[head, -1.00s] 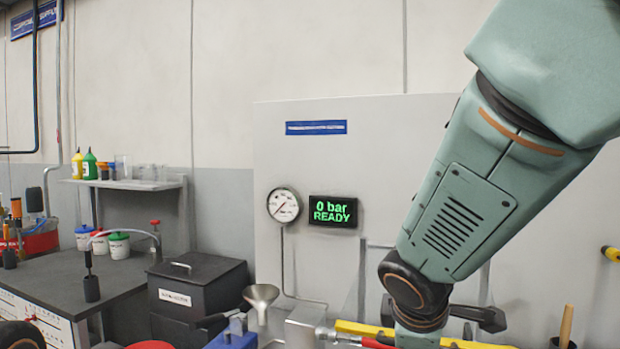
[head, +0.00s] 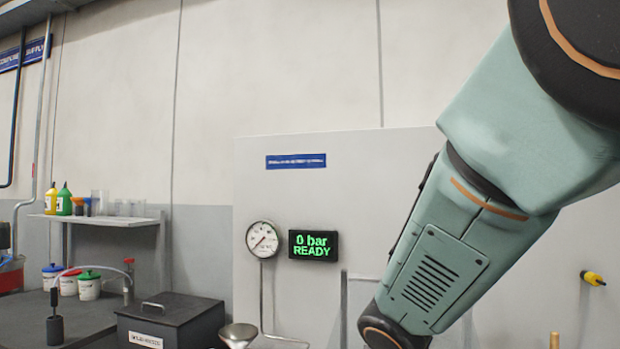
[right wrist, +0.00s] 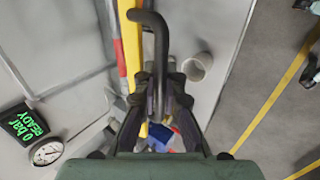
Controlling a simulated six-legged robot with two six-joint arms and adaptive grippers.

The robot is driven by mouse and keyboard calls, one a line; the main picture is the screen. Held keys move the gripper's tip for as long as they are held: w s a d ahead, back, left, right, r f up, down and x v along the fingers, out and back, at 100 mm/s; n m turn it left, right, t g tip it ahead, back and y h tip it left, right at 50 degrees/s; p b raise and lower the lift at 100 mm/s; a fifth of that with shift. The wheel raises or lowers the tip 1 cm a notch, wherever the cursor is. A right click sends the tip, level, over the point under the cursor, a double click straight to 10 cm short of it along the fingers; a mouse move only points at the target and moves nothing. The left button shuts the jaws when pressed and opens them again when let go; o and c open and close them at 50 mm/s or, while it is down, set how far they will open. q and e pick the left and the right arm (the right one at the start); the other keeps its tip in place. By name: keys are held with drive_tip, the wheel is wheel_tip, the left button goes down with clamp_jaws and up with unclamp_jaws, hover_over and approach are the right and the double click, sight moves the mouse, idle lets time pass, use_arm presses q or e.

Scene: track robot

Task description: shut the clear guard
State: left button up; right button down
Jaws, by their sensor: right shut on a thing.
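In the right wrist view, my right gripper (right wrist: 165,88) is shut on a dark bent handle (right wrist: 149,19), which rises between its fingers and hooks left at the top. A yellow bar (right wrist: 131,50) runs alongside, just left of the handle. The guard's clear panel cannot be made out with certainty in either view. In the head view my right arm comes down from the upper right. Its gripper is below the frame. My left gripper is not in view.
A gauge (head: 262,240) and a display (head: 315,245) reading "0 bar READY" are on the grey back panel (head: 290,195). A black lidded box (head: 170,320) and a metal funnel (head: 239,335) stand at lower left. A pale cup (right wrist: 197,66) is right of the gripper.

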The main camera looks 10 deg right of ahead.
drive_tip(key=f+b, duration=0.2)
drive_tip(key=f, duration=0.1)
drive_tip(key=f+b, duration=0.1)
drive_tip(key=b, duration=0.1)
drive_tip(key=shift+w+d+f, duration=0.25)
drive_tip(key=shift+w+d, duration=0.1)
drive_tip(key=shift+d, duration=0.05)
drive_tip(key=c, duration=1.6)
unclamp_jaws()
drive_tip(key=shift+a, duration=0.1)
drive_tip(key=o, duration=0.8)
drive_tip(key=shift+w+r, duration=0.15)
drive_tip(key=shift+r, duration=0.05)
drive_tip(key=shift+o, duration=0.2)
